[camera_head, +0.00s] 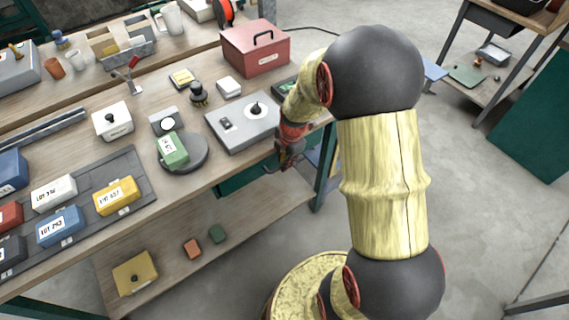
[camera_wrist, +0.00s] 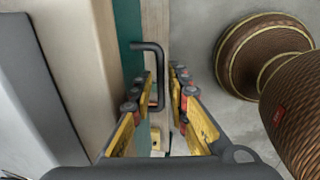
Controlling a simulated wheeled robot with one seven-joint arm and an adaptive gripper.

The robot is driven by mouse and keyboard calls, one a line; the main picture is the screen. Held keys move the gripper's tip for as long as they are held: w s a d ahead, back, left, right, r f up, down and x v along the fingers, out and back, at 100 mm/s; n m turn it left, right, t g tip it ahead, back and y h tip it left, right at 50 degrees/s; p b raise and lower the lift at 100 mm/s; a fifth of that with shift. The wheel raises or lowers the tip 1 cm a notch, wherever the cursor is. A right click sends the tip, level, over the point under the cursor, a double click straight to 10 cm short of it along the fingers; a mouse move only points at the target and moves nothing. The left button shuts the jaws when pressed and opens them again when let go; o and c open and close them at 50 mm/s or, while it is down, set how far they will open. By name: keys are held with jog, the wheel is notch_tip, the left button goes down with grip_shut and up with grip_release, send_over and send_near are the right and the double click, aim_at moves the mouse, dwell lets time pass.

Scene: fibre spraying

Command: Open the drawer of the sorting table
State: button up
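The sorting table (camera_head: 75,225) is a wooden bench on the left in the head view. Its green drawer front (camera_head: 238,180) shows under the table's near edge, mostly covered by the top. In the wrist view the drawer front (camera_wrist: 128,40) is a teal strip along the wooden edge, with no visible gap. A black bar handle (camera_wrist: 157,75) stands out from it. My gripper (camera_head: 288,160) is at the table's right front edge. In the wrist view my gripper (camera_wrist: 163,80) has its fingers apart, with the handle between them; contact is not clear.
The table top carries a red toolbox (camera_head: 256,48), a grey scale-like device (camera_head: 243,122), a round dark plate (camera_head: 184,153) with a green block, and labelled lot boxes. A lower shelf (camera_head: 200,225) holds several small blocks. Grey floor (camera_head: 480,220) is open to the right.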

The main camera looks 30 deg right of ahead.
jog(key=shift+w+f, duration=0.1)
jog(key=shift+f, duration=0.25)
jog(key=shift+c, duration=0.4)
grip_shut()
